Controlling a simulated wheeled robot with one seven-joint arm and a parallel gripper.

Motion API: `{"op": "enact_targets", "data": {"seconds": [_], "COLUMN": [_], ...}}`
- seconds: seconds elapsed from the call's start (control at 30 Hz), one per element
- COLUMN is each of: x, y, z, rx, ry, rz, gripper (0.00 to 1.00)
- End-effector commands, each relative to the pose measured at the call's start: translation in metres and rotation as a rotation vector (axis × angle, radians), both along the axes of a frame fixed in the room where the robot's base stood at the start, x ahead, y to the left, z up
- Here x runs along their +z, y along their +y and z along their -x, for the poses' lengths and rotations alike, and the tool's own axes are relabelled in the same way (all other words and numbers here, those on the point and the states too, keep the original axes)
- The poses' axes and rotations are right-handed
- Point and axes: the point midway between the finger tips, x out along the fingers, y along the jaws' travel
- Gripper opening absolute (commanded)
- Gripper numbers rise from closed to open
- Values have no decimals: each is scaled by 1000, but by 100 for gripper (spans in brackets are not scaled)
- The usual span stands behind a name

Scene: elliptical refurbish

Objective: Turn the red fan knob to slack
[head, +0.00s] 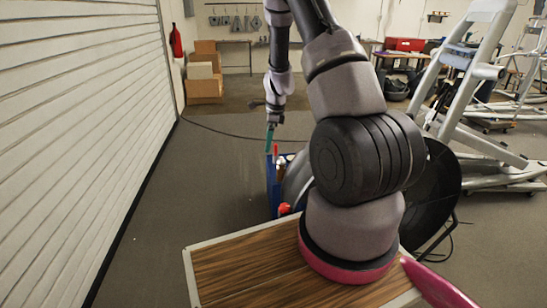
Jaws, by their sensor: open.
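My gripper (270,137) points down in mid-view, its teal fingers just above a blue object. From this angle the fingers overlap and the gap between them is hard to see; they hold nothing visible. A small upright red piece (276,149) shows just beside and below the fingertips. A round red-orange piece (284,209) shows lower, at the blue object's near end. I cannot tell which of these is the red fan knob, or its setting. A large black round fan-like body (440,190) stands at right, partly hidden behind my arm.
The blue object (272,188), with metal and grey parts beside it, stands on the floor, partly hidden by my arm. A ribbed white shutter (75,130) lines the left. Elliptical machines (480,70) stand right. Cardboard boxes (205,75) are at the back. Floor left of the blue object is clear.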

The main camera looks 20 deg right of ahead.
Motion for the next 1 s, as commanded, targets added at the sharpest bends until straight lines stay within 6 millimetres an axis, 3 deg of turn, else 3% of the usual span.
{"op": "enact_targets", "data": {"seconds": [0.3, 0.4, 0.5, 0.77, 1.0], "x": [-139, -172, -194, -220, -266], "y": [-29, -41, -49, -54, -54], "z": [22, 31, 37, 41, 41], "rx": [-123, -152, -167, -177, -177], "ry": [138, 163, 176, 181, 182], "rz": [43, 69, 89, 101, 100], "gripper": [94, 94, 94, 94, 94]}}
